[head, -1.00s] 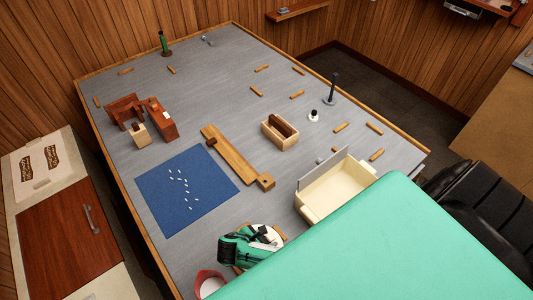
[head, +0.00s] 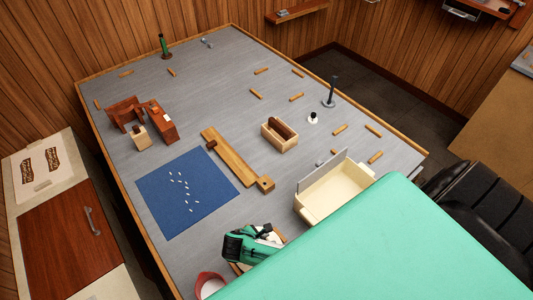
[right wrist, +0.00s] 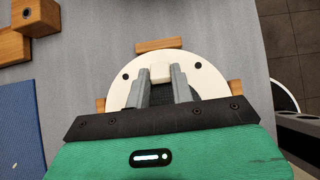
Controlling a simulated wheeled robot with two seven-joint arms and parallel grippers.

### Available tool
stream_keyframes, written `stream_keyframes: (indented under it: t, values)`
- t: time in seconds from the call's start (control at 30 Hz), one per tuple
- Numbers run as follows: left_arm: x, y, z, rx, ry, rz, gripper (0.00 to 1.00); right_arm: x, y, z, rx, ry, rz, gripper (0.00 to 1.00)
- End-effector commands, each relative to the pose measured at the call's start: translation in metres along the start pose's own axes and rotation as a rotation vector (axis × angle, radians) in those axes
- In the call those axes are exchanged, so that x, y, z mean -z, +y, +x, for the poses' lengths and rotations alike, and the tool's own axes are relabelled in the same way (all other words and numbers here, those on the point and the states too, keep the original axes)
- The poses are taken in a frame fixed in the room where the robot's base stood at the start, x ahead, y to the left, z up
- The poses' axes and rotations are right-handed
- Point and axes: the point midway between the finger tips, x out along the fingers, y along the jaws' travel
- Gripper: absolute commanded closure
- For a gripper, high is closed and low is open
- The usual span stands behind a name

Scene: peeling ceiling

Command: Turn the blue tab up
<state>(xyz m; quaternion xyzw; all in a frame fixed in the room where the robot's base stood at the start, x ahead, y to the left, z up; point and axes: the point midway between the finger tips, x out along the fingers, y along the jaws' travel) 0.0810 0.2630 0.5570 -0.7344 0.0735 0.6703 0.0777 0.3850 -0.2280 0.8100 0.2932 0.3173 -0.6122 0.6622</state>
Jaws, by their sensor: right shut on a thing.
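A round white disc (right wrist: 205,78) with dark dots lies on the grey table, with small wooden blocks around its edge. A small cream block (right wrist: 161,71) stands up at the disc's middle. My right gripper (right wrist: 161,76) is over the disc, its two grey fingers shut on the cream block. In the head view the gripper (head: 266,231) covers most of the disc (head: 275,237). No blue-coloured tab shows; what is between and under the fingers is partly hidden. My left gripper is not in view.
A cream open box (head: 335,190) stands right of the disc, and a red-rimmed bowl (head: 208,284) is close on the left. A blue mat (head: 215,205) with small white pieces lies further left. A wooden track (head: 232,158) and small tray (head: 279,136) are beyond.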

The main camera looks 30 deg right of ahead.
Motion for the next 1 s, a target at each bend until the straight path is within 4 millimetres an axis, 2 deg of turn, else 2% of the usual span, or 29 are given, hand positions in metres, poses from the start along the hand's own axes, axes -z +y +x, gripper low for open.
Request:
stream_keyframes:
  t: [0.03,0.2,0.7,1.0]
  values:
    - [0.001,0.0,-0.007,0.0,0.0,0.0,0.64,-0.005,0.0,-0.003,0.0,0.031,0.002,0.99]
    - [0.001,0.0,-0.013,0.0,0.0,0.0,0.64,-0.009,0.0,-0.001,-0.001,0.172,0.002,0.99]
    - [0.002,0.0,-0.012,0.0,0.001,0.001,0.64,-0.026,0.001,0.006,-0.001,0.62,0.002,0.99]
    - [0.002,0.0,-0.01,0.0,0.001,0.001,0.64,-0.03,0.0,0.009,-0.001,0.791,0.001,0.99]
